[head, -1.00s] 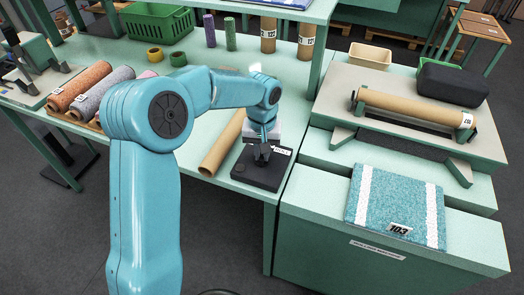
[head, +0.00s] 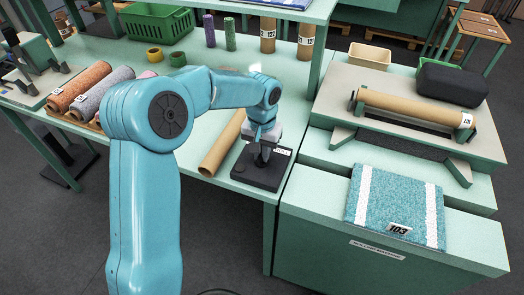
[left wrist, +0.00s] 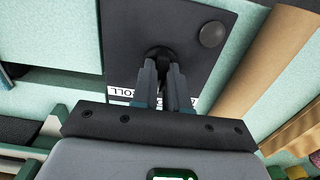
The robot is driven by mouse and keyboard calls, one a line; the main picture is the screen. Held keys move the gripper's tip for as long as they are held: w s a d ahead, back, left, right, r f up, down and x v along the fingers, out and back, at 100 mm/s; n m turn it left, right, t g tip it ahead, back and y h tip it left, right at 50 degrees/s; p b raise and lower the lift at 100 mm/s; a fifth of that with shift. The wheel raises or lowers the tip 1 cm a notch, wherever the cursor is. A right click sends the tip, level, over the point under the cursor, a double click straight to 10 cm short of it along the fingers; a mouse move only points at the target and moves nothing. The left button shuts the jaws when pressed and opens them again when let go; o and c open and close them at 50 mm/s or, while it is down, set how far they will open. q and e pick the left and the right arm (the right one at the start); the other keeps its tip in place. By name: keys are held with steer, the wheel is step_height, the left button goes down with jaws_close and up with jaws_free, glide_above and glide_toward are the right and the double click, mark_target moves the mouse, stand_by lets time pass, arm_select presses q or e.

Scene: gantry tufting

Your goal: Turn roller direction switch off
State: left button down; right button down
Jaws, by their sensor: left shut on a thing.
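The roller direction switch is a dark box (head: 247,172) with a white label, lying on the green table next to the cardboard tube. In the left wrist view its dark plate (left wrist: 200,22) shows a round grey knob (left wrist: 211,34) and a black switch knob (left wrist: 160,54) near the middle. My left gripper (head: 262,158) is over the box, fingers pointing down. In the left wrist view the left gripper (left wrist: 162,75) is shut on the black switch knob, and the fingers partly hide it and the label. My right gripper does not show.
A cardboard tube (head: 222,145) lies just left of the box. The machine at right holds a cardboard roll (head: 412,107) and a teal carpet sample (head: 398,205). Yarn rolls (head: 80,85) and a green basket (head: 157,24) sit at the left and back.

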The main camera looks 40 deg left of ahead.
arm_select(q)
steer(key=c, duration=1.3)
jaws_free()
steer(key=shift+r, duration=0.15)
steer(key=shift+o, duration=0.8)
steer(key=shift+s, duration=0.15)
steer(key=shift+w+r, duration=0.2)
steer(key=shift+r, duration=0.1)
step_height(320, 180, up, 16)
steer(key=shift+s, duration=0.15)
steer(key=shift+f, duration=0.15)
